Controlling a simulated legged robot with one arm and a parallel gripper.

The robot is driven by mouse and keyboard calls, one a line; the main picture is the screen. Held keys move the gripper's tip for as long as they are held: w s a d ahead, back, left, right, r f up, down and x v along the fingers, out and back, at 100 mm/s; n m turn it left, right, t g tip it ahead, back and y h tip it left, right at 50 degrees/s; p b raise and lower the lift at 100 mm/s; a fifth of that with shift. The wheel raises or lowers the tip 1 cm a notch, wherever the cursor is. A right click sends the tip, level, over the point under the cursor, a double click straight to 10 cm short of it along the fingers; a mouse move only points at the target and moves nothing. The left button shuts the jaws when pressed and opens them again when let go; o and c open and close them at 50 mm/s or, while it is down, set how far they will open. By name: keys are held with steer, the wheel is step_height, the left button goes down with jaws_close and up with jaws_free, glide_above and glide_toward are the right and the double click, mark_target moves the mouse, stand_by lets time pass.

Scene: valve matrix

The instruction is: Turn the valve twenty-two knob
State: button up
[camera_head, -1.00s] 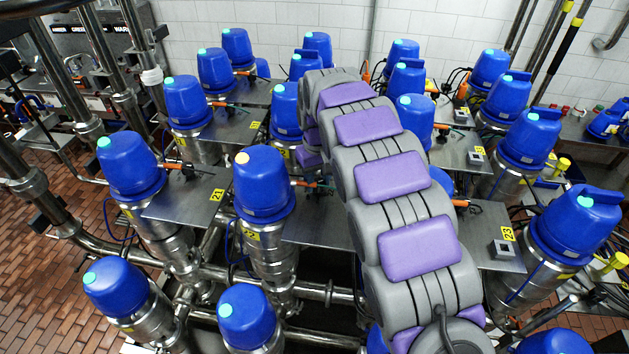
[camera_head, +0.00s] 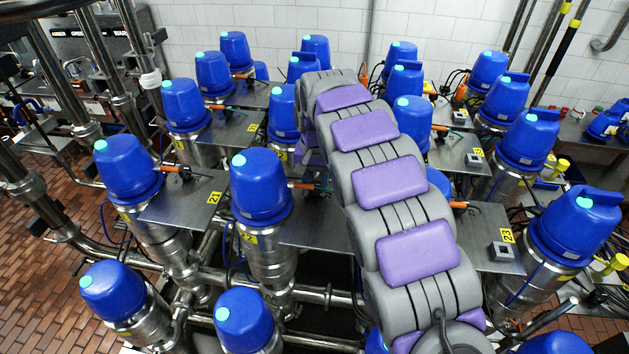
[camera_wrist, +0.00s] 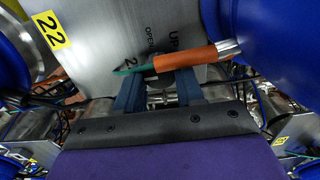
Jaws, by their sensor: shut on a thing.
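Valve twenty-two is a blue-capped steel unit (camera_head: 262,188) with a cyan light on top. Its metal plate (camera_wrist: 105,50) bears a yellow "22" label (camera_wrist: 50,30) and black lettering in the wrist view. A knob with an orange handle (camera_wrist: 185,59) and a green end lies over the plate, tilted up to the right. My gripper (camera_wrist: 158,82) has a dark blue finger on each side of the knob's small middle part, just below the handle, and is shut on it. The grip itself is partly hidden. In the head view my arm hides the gripper.
Several similar blue-capped valves surround it, including one by the "21" plate (camera_head: 180,210) at left. The "23" plate (camera_head: 490,238) is at right, beyond my arm. Pipes run below. In the wrist view, blue caps crowd close at both upper sides.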

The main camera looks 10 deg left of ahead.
steer(key=shift+a+r, duration=0.1)
stand_by(0.3)
steer(key=o, duration=1)
steer(key=shift+o, duration=0.2)
step_height(320, 180, up, 12)
steer(key=f, duration=0.1)
step_height(320, 180, up, 5)
steer(key=p, duration=0.4)
glide_above(314, 183)
steer(key=shift+r+p, duration=0.55)
steer(key=shift+p, duration=0.05)
